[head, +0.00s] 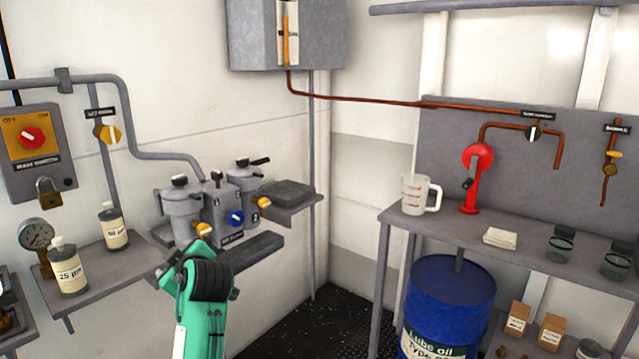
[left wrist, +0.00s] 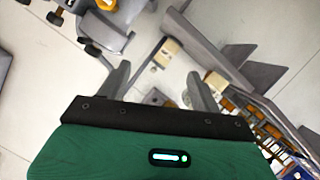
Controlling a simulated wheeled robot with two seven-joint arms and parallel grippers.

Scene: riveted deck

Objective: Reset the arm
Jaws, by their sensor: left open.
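My left gripper (left wrist: 158,80) shows in the left wrist view with its two grey fingers apart and nothing between them. In the head view my green left arm (head: 190,315) rises from the bottom, left of centre, with a black joint at its top. It stands in front of the wall shelf with the filter housings (head: 183,212); the gripper's fingers cannot be made out clearly there. My right gripper is in neither view.
Bottles (head: 68,268) and a gauge (head: 35,235) sit at the left. On the right bench (head: 450,225) are a measuring jug (head: 414,195), a red hand pump (head: 475,180), a cloth (head: 499,238) and dark jars. A blue drum (head: 448,300) stands below. Dark floor (head: 325,325) shows between.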

